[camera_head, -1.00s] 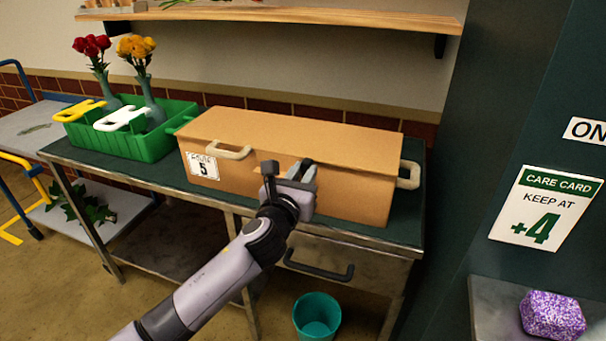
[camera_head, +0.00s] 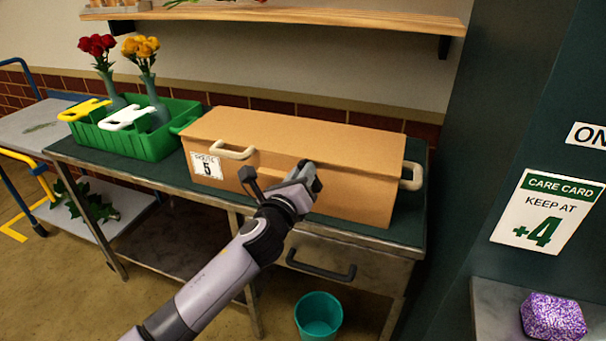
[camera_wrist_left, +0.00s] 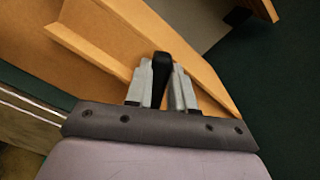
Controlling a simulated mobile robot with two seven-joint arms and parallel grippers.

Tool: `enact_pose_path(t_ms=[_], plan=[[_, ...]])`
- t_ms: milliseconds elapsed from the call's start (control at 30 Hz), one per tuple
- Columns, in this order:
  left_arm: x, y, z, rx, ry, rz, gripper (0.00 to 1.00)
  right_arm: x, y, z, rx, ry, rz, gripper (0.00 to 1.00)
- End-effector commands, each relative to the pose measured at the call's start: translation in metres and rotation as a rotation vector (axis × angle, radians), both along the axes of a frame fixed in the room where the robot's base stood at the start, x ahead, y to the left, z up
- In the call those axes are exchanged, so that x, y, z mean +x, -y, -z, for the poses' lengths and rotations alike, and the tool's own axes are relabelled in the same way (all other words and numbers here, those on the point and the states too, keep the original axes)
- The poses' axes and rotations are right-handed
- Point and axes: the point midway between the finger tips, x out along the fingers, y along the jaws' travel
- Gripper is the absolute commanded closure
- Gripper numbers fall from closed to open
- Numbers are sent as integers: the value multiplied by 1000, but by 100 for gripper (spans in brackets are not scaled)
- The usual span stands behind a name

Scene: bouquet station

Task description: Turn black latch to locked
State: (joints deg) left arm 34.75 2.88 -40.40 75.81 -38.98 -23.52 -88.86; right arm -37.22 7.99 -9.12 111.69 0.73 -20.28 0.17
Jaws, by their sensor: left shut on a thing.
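The tan box (camera_head: 350,196) with a "5" label sits on the dark green bench top, its lid down. The black latch (camera_wrist_left: 161,72) is on the box front and shows between my fingers in the left wrist view. My left gripper (camera_head: 308,176) is at the box front, right of the cream front handle, and is shut on the black latch; in the left wrist view its fingers (camera_wrist_left: 161,88) press on both sides of it. In the head view the gripper mostly hides the latch. My right gripper is not in view.
A green crate (camera_head: 148,146) with flower vases stands left of the box. A cream handle (camera_head: 411,176) sticks out from the box's right end. A drawer handle (camera_head: 320,267) and a teal bucket (camera_head: 318,318) are below. The dark green wall is at the right.

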Motion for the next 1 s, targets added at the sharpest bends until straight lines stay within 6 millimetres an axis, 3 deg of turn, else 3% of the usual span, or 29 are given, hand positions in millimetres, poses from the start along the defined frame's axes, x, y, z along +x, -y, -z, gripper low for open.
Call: enact_pose_path(t_ms=[700,733,800,1000], plan=[[0,-1,2,-91,-31,1,100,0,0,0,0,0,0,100],[0,-1,2,-91,-31,1,74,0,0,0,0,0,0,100],[0,-1,2,-91,-31,1,51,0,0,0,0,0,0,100],[0,-1,2,-90,-31,1,51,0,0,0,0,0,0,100]])
